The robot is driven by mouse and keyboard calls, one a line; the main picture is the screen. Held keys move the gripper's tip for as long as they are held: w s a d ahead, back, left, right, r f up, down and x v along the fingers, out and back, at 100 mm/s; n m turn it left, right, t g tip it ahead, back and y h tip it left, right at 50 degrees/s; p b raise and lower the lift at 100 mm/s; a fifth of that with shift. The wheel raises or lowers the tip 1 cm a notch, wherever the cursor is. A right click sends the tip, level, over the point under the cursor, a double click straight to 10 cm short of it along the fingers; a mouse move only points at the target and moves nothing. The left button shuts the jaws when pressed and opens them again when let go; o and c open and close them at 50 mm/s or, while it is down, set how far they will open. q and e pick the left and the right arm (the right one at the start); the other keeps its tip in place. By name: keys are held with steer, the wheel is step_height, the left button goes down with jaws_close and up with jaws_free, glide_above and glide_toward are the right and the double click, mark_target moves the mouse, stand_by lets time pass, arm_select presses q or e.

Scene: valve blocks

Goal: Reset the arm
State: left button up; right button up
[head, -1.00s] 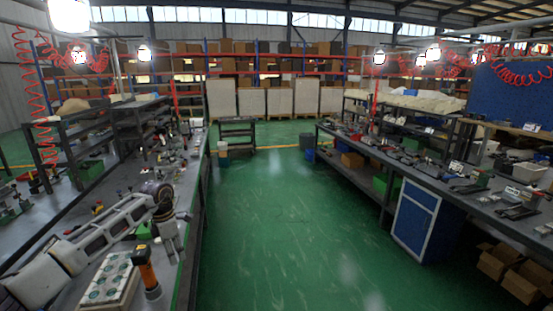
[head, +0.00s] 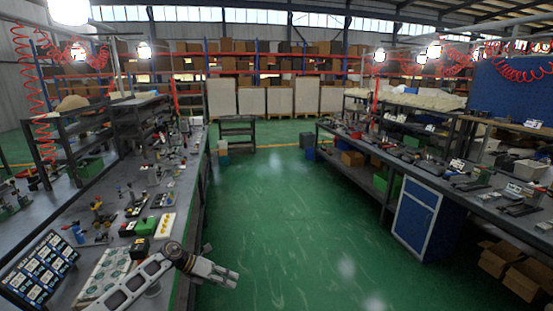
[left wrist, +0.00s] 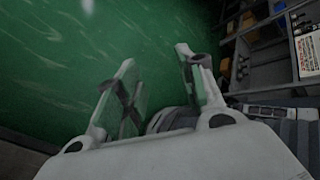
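My left arm comes in low from the left over the near end of the left bench. My left gripper (head: 231,279) sticks out past the bench's edge, over the green floor, and points right. My right arm and gripper are in neither view.
The left bench (head: 187,200) carries a white tray (head: 98,268) with green rings, a dark tray (head: 40,265), a green box (head: 146,226) and several small parts. The aisle floor (head: 290,220) is clear. A blue cabinet (head: 415,222) stands under the right bench.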

arm_select(q)
step_height(320, 180, down, 18)
steer(key=s+n+t+b, duration=0.25)
steer(key=n+t, duration=0.55)
steer(key=n, duration=0.6)
steer(key=s+a+f+n+y+b, duration=0.1)
steer(key=s+a+f+n+y, duration=0.2)
steer(key=f, duration=0.4)
steer(key=s+a+f+n+t+y, duration=0.1)
steer(key=s+a+f+n, duration=0.1)
steer(key=s+f+n, duration=0.35)
steer(key=s+a+f+n+y+b, duration=0.1)
steer(key=s+a+f+n+y, duration=0.2)
steer(key=f, duration=0.5)
steer(key=s+a+f+n+g+y+b, duration=0.15)
steer(key=s+f+n, duration=0.25)
steer(key=s+f, duration=0.45)
steer(key=s+a+f+n+g+y, duration=0.1)
steer(key=s+a+f+n+g, duration=0.15)
steer(key=s+f, duration=0.65)
steer(key=s+f+n+g, duration=0.2)
steer(key=s+n, duration=0.1)
steer(key=s, duration=1)
steer(key=s+f+n+g, duration=0.2)
steer(key=s+n+g, duration=0.1)
steer(key=s, duration=1.1)
steer(key=shift+s+d+f+y+b, duration=0.15)
steer(key=shift+d+y+b, duration=0.25)
steer(key=shift+y+b, duration=0.05)
steer(key=shift+s, duration=0.1)
